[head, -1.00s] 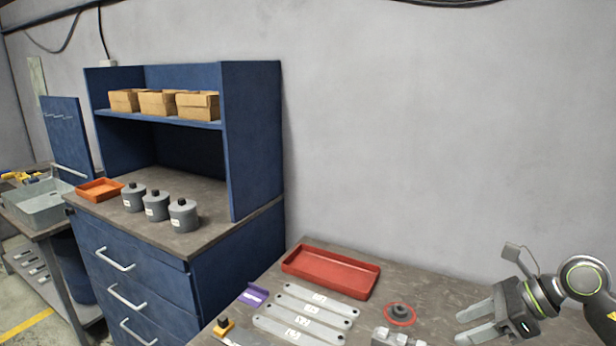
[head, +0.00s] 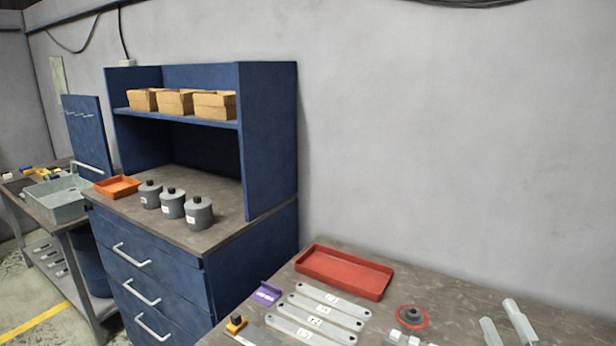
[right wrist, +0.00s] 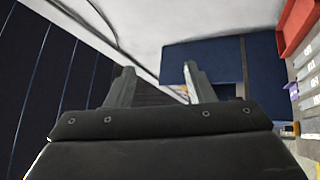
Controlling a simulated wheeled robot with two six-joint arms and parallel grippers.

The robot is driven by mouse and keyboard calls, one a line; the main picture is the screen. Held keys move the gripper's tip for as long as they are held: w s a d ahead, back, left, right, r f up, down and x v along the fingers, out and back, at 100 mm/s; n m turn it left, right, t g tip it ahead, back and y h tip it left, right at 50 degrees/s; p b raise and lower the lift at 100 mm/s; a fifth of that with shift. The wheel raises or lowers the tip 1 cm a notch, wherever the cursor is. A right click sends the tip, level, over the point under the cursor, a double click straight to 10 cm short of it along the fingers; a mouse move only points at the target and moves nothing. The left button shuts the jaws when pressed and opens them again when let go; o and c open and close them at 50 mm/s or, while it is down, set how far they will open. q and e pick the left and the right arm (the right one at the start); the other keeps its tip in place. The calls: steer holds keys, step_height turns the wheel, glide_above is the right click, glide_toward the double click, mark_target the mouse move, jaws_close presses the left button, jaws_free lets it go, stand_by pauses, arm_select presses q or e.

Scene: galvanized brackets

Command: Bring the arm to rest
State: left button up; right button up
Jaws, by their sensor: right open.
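My right gripper (head: 506,325) shows only its two fingers at the lower right edge of the head view, above the right end of the workbench (head: 455,299). The fingers are apart with nothing between them. In the right wrist view the two fingers (right wrist: 158,88) also stand apart and empty. My left gripper is not in view. On the workbench lie several flat galvanized brackets (head: 318,315) in a row, a red tray (head: 345,272) behind them, and a red round piece with a dark hub (head: 412,316) to their right.
A purple piece (head: 265,293) and a yellow-and-black item (head: 236,323) lie left of the brackets. A blue cabinet (head: 255,265) with grey canisters (head: 171,206), an orange tray (head: 117,187) and cardboard boxes (head: 175,102) stands left. The bench's back right is clear.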

steer(key=s+d+f+m+g+h, duration=0.25)
steer(key=s+f+m+g, duration=0.25)
steer(key=f+m, duration=0.25)
steer(key=s+d+f+m+g+h, duration=0.2)
steer(key=s+f+m+g+h, duration=0.3)
steer(key=f, duration=0.4)
steer(key=s+a+f+m+g+y, duration=0.25)
steer(key=s+f+g, duration=0.2)
steer(key=s, duration=0.35)
steer(key=s+a+f+m+g+y, duration=0.2)
steer(key=s+a+f+g, duration=0.2)
steer(key=s+f, duration=0.3)
step_height(320, 180, down, 29)
steer(key=s+d+b, duration=0.1)
steer(key=d+b, duration=0.1)
steer(key=b, duration=0.4)
steer(key=s+a+f+g+b, duration=0.1)
steer(key=s+f+b, duration=0.1)
steer(key=s+f, duration=0.5)
steer(key=s+f+g+b, duration=0.1)
steer(key=s+f+b, duration=0.1)
steer(key=s+f, duration=0.5)
step_height(320, 180, down, 5)
steer(key=shift+s+a+f, duration=0.15)
steer(key=shift+s+a, duration=0.2)
steer(key=shift+c, duration=1.3)
steer(key=shift+s, duration=0.1)
